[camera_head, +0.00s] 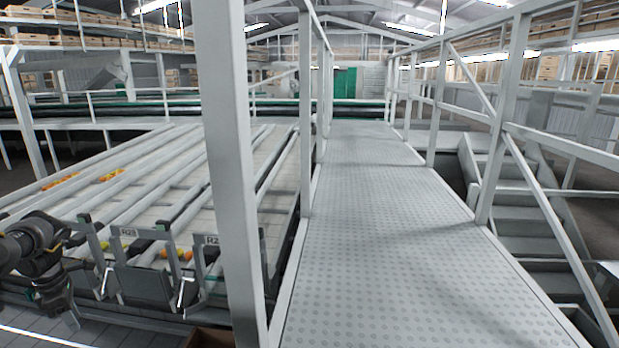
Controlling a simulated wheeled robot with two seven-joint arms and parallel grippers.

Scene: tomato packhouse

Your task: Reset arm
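My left arm comes in from the left edge in the head view, dark and jointed. Its gripper (68,312) points down at the lower left, in front of the near end of the sorting lanes. The gripper is small and dark, and I cannot make out a gap between its fingers. Nothing shows clearly in it. My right arm and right gripper are not in this view.
A grey post (232,170) stands close in front. A studded walkway (385,230) with railings runs ahead, clear. Steps (525,205) descend at the right. Sorting lanes (125,195) at the left hold several tomatoes (182,253). A cardboard box (208,338) shows at the bottom.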

